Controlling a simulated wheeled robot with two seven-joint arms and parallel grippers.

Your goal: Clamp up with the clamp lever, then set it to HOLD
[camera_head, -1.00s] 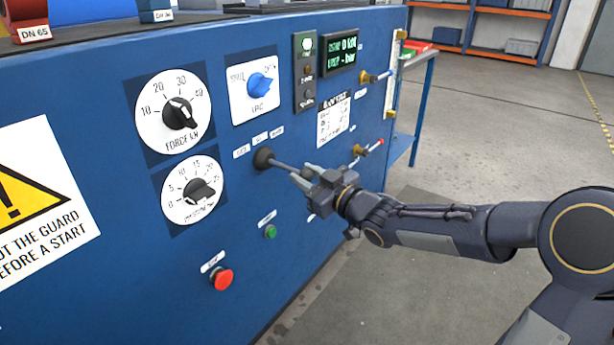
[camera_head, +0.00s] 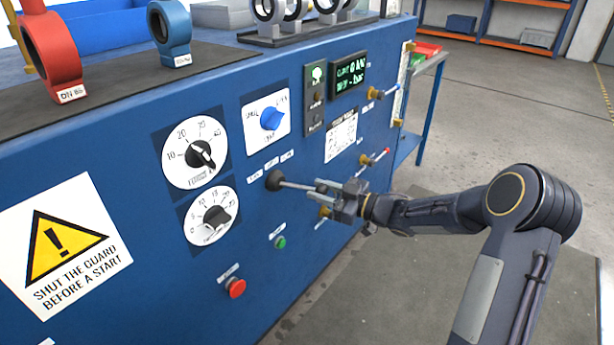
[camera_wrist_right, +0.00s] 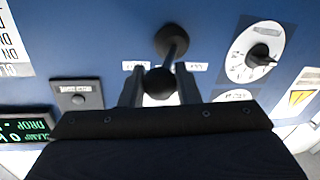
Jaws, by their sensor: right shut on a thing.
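The clamp lever is a thin grey rod on a round black boss (camera_head: 275,180) and sticks out from the blue panel (camera_head: 130,150). Three small white labels sit above the boss, too small to read. My right gripper (camera_head: 326,188) is shut on the lever's outer end. In the right wrist view the lever's black ball knob (camera_wrist_right: 160,82) sits between the two fingers, with the boss (camera_wrist_right: 171,40) behind it. The display (camera_head: 349,76) is lit with green text, including a CLAMP line; its digits are hard to read. My left gripper is not in view.
Left of the lever are a FORCE dial (camera_head: 196,152) and a lower dial (camera_head: 211,216). A blue knob (camera_head: 271,118) is above. A red button (camera_head: 236,288) and green button (camera_head: 280,242) are below. Smaller levers (camera_head: 375,158) stick out at right. Open floor lies right.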

